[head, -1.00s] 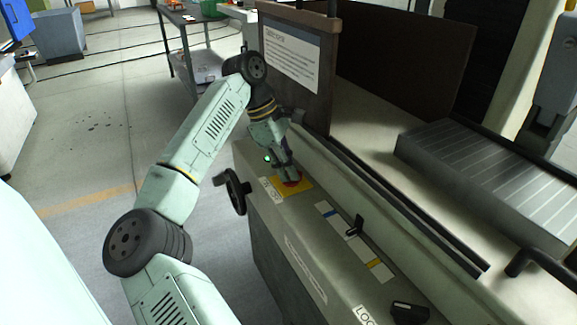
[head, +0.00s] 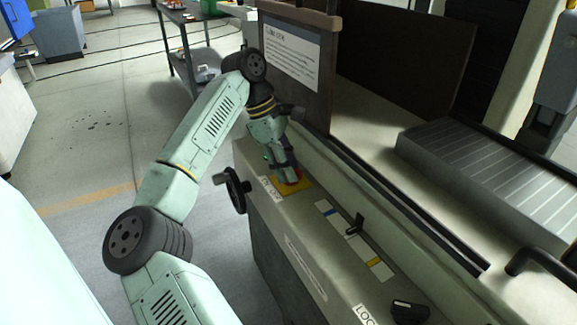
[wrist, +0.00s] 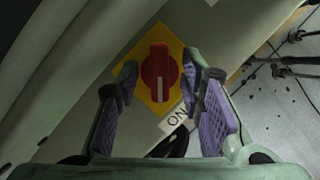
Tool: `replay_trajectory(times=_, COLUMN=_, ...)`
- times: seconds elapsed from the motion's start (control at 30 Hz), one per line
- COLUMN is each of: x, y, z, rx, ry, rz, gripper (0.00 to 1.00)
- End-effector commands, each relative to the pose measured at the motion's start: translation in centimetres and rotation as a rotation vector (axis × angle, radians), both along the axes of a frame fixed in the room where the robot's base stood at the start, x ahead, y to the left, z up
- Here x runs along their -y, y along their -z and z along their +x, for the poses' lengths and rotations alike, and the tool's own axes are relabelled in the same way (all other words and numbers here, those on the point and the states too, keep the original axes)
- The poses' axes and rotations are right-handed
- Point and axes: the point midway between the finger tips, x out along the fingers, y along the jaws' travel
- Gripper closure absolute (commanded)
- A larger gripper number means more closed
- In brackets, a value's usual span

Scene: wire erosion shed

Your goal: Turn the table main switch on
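The main switch is a red rotary knob (wrist: 160,74) on a yellow square plate (wrist: 133,73), in the middle of the wrist view. A white line on the knob points down in that view. My gripper (wrist: 162,73) is open, with one fingertip on each side of the knob and gaps visible. In the head view my gripper (head: 291,176) is down at the panel, largely covering the red knob (head: 297,178); the yellow plate (head: 303,186) shows beside it.
An upright notice board (head: 292,60) stands close behind my gripper. Open floor lies left.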

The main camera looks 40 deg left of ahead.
Motion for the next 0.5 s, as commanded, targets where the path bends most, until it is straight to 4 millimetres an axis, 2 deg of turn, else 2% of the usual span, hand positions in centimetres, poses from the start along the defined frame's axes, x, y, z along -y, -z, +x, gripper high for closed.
replay_trajectory(times=0.17, x=-1.0, y=-2.6, z=-0.3, rx=0.002, ry=-0.001, rz=0.002, gripper=0.65)
replay_trajectory(times=0.4, x=-3.0, y=-7.6, z=-1.1, rx=0.0, ry=-0.004, rz=0.004, gripper=0.65)
replay_trajectory(times=0.5, x=-3.5, y=-9.0, z=-1.4, rx=-0.002, ry=-0.002, rz=0.003, gripper=0.65)
